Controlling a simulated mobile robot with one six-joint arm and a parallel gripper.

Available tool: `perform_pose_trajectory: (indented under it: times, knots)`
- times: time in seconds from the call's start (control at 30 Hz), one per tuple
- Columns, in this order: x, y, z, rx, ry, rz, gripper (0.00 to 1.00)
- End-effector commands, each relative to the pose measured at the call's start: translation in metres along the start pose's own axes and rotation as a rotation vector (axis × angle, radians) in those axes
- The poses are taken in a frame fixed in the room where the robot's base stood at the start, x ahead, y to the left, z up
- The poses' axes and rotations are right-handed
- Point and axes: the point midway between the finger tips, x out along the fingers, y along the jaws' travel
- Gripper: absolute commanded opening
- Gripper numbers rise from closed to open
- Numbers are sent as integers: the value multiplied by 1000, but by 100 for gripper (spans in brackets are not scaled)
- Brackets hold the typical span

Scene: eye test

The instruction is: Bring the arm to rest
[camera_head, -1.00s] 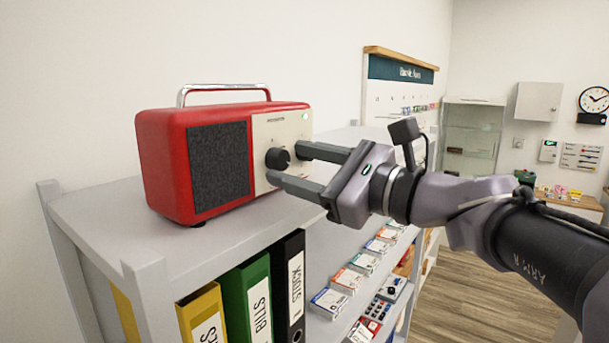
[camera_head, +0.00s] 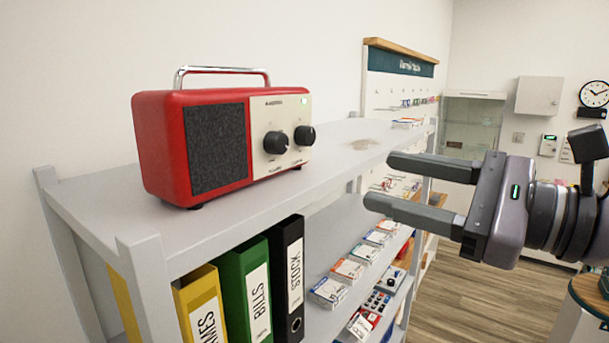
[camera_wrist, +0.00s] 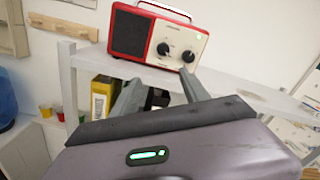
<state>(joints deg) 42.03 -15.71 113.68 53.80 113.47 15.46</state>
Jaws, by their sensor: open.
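My gripper (camera_head: 378,182) is open and empty in the head view, in the air right of the shelf top. Its two dark fingers point left towards a red radio (camera_head: 168,150) and are well apart from it. The radio stands upright on the grey shelf unit (camera_head: 100,212), with a handle, a dark speaker, a cream panel and two black knobs. A small green light shows at the panel's upper right. In the wrist view the radio (camera_wrist: 130,35) is beyond my fingers (camera_wrist: 160,95), which are spread with nothing seen between them.
Yellow, green and black binders (camera_head: 288,270) stand on the lower shelf. Several small boxes (camera_head: 328,292) lie to their right. A wall board (camera_head: 400,70) stands behind. A wooden-edged counter (camera_head: 590,292) is at lower right. The floor (camera_head: 465,300) between looks clear.

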Motion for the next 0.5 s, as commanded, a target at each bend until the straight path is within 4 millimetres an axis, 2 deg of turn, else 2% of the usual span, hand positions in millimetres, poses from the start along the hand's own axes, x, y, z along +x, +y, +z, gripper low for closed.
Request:
perform_pose_trajectory:
  times: [0.07, 0.17, 0.2, 0.23, 0.3, 0.4, 0.5]
  knots:
    - [11, 36, -32, -40, 71, 65, 53]
    - [23, 115, -100, -169, 238, 229, 53]
    - [23, 149, -130, -245, 310, 309, 53]
    - [20, 174, -152, -308, 361, 371, 53]
    - [7, 227, -204, -482, 469, 523, 53]
    - [-22, 287, -272, -777, 584, 738, 53]
    - [-49, 319, -325, -1084, 645, 917, 53]
